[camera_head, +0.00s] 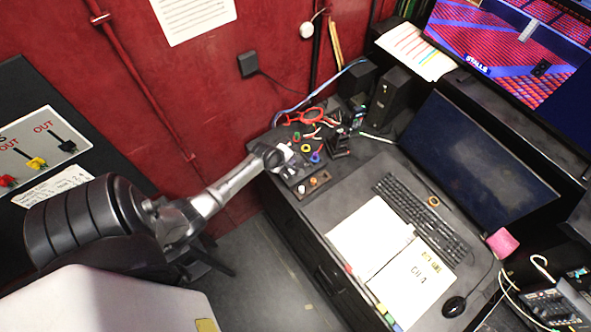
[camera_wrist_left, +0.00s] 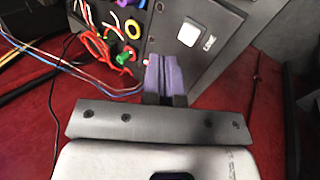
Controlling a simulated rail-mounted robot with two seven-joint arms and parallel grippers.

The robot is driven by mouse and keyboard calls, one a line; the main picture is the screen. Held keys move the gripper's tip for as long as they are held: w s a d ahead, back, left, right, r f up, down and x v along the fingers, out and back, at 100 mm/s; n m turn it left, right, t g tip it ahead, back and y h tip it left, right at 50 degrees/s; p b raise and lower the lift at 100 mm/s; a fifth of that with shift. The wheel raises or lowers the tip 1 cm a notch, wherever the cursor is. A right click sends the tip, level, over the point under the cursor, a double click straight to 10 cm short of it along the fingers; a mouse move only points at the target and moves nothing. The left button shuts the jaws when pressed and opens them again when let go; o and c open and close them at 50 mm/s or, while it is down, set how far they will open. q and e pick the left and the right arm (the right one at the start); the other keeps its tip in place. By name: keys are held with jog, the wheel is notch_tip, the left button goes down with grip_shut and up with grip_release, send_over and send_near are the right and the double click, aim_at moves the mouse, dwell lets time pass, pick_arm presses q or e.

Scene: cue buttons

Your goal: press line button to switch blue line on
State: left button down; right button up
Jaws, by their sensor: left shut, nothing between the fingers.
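The line button is a white square button (camera_wrist_left: 193,33) on a dark panel (camera_wrist_left: 215,55), with a "LINE" label beside it in the left wrist view. My left gripper (camera_wrist_left: 161,72) has purple fingers pressed together with nothing between them. In that view the fingertips lie beside the button, to its lower left; I cannot tell whether they touch the panel. In the head view my left gripper (camera_head: 283,158) is over the panel at the desk's left end, and partly hides it. No lit blue line is clear. My right gripper is in neither view.
Coloured sockets and red cables (camera_wrist_left: 98,45) crowd beside the button. The desk holds a notebook (camera_head: 370,237), a keyboard (camera_head: 420,215), a dark monitor (camera_head: 475,165) and a mouse (camera_head: 454,306). A red wall (camera_head: 215,90) stands behind my left arm.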

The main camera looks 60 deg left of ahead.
pick_arm(q)
jog(key=shift+w+a+r+n+t+y, duration=0.15)
jog(key=shift+w+r+n+t, duration=0.2)
jog(key=shift+n, duration=1.2)
jog(key=shift+w+a+r+n+t+y, duration=0.1)
jog(key=shift+w+r+n+t, duration=0.2)
jog(key=shift+n, duration=1.2)
jog(key=shift+w+a+r+n+t+y, duration=0.15)
jog(key=shift+w+r+n+t, duration=0.2)
jog(key=shift+n, duration=1.2)
jog(key=shift+f, duration=0.1)
jog(key=shift+f, duration=0.1)
notch_tip(320, 180, down, 7)
jog(key=b, duration=0.7)
jog(key=shift+b, duration=0.3)
jog(key=shift+f+b, duration=0.45)
jog(key=shift+f, duration=0.35)
